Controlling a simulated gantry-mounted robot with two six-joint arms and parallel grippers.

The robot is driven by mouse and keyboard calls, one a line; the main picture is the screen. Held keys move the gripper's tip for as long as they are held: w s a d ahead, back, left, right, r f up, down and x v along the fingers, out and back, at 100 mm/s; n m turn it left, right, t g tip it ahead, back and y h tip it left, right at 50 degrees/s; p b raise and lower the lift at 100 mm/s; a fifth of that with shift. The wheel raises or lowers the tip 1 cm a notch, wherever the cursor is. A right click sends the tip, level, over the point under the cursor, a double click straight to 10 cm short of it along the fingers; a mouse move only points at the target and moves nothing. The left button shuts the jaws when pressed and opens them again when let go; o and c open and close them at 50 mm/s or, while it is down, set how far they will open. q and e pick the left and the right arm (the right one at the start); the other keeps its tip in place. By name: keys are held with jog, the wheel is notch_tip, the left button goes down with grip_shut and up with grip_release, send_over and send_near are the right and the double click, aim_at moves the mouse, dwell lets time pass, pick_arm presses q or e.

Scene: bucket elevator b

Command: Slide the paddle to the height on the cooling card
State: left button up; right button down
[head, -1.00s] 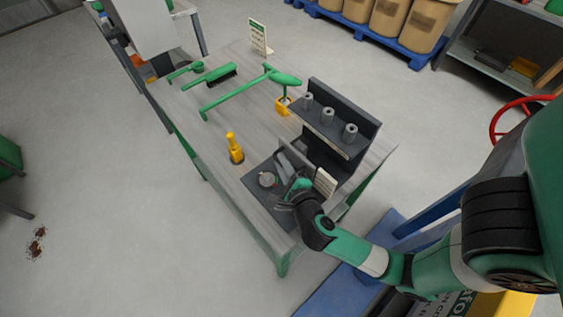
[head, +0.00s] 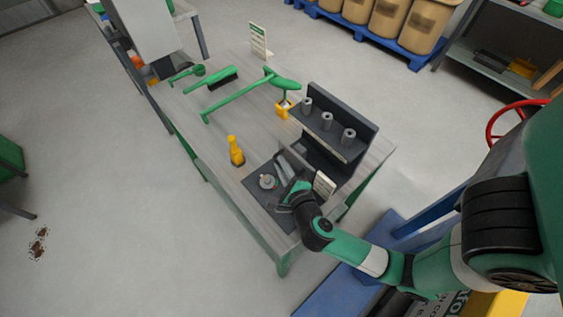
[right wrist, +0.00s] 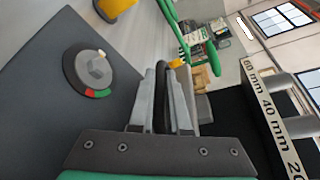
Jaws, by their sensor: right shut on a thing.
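My right gripper (head: 284,200) is at the dark fixture plate (head: 262,201) on the near end of the bench. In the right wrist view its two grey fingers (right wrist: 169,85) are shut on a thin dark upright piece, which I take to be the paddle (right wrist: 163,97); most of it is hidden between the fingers. A pale scale plate (head: 324,184) stands beside the gripper. In the wrist view the scale (right wrist: 272,122) reads 60 mm, 40 mm and 20. A white card with green print (head: 259,40) stands at the bench's far end; its text is too small to read.
A round dial (right wrist: 88,73) with red and green marks sits on the plate. A dark rack (head: 344,112) with grey cylinders stands behind.

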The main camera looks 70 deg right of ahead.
jog(key=shift+r, duration=0.35)
jog(key=shift+f, duration=0.15)
pick_arm(q)
jog(key=shift+r, duration=0.4)
pick_arm(e)
jog(key=c, duration=0.9)
grip_release()
jog(key=p+v, duration=0.2)
jog(key=v, duration=0.8)
jog(key=shift+a, duration=0.2)
pick_arm(q)
jog(key=shift+r, duration=1.1)
pick_arm(e)
jog(key=shift+s+a, duration=0.4)
jog(key=shift+s, duration=0.15)
jog(key=shift+d, duration=0.1)
